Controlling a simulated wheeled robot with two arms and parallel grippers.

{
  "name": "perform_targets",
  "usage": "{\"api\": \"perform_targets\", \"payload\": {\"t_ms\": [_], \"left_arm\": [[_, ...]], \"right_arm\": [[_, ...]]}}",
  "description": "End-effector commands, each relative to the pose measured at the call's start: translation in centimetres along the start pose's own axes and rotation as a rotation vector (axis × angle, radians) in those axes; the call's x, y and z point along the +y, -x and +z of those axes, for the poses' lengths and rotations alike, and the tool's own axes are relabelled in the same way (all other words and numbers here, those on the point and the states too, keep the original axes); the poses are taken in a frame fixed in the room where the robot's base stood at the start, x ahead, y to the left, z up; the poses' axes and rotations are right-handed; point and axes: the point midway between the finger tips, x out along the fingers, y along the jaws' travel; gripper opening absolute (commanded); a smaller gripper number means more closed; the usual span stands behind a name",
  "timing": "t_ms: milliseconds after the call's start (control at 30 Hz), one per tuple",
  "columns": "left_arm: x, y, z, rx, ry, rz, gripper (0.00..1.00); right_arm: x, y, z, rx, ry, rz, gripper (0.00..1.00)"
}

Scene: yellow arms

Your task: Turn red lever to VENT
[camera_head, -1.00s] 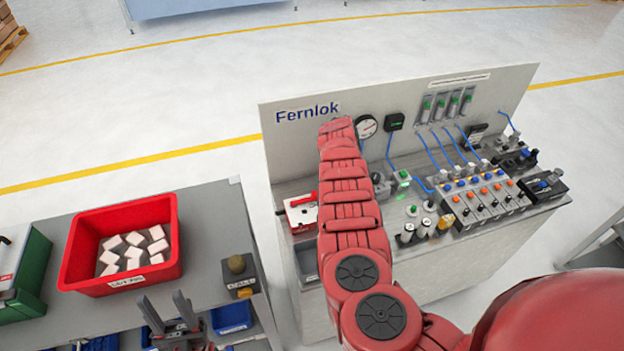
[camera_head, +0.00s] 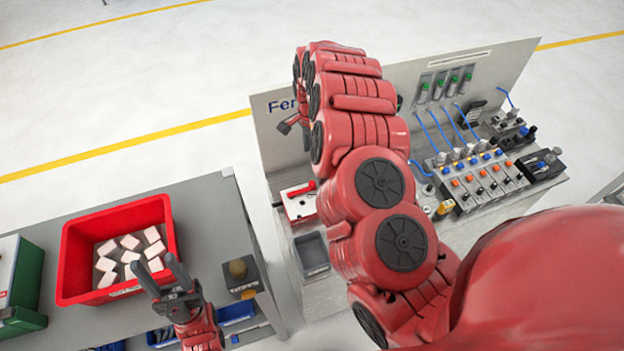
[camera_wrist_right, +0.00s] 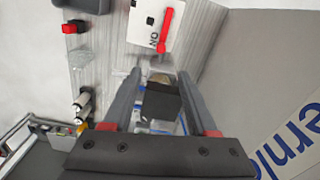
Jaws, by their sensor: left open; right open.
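The red lever (camera_head: 299,190) sits on a white plate (camera_head: 301,207) at the left end of the Fernlok bench. In the right wrist view the lever (camera_wrist_right: 166,30) lies along the plate, beside the letters "ON". VENT is not readable. My right gripper (camera_head: 292,124) is partly hidden by its own red arm, in front of the Fernlok panel. Its open jaws (camera_wrist_right: 160,76) are empty and apart from the lever, which is beyond the fingertips. My left gripper (camera_head: 160,274) is open and empty by the front of the red bin, away from the lever.
A red bin (camera_head: 72,262) of white blocks and a dark block with an olive knob (camera_head: 239,270) stand on the left table. A grey tray (camera_head: 311,252) is below the lever plate. Valves (camera_head: 482,180) with blue tubes fill the bench's right side.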

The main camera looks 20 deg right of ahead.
Motion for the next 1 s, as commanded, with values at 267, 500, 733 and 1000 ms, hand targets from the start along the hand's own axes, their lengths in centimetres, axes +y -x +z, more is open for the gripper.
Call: {"api": "perform_targets", "payload": {"t_ms": [267,500,733,1000], "left_arm": [[0.3,5.1,0.9,0.0,0.0,0.0,0.5],[0.4,8.9,1.5,0.0,0.0,0.0,0.5],[0.4,7.4,1.2,0.001,0.0,0.0,0.5],[0.3,7.0,1.2,0.0,0.0,0.0,0.5]], "right_arm": [[0.1,-6.0,-0.2,0.003,-0.002,0.0,0.58],[0.2,-10.3,-0.2,0.002,-0.001,0.002,0.58],[0.2,-13.2,-0.2,0.002,-0.002,0.004,0.58],[0.1,-14.7,-0.1,0.002,0.0,0.0,0.58]]}}
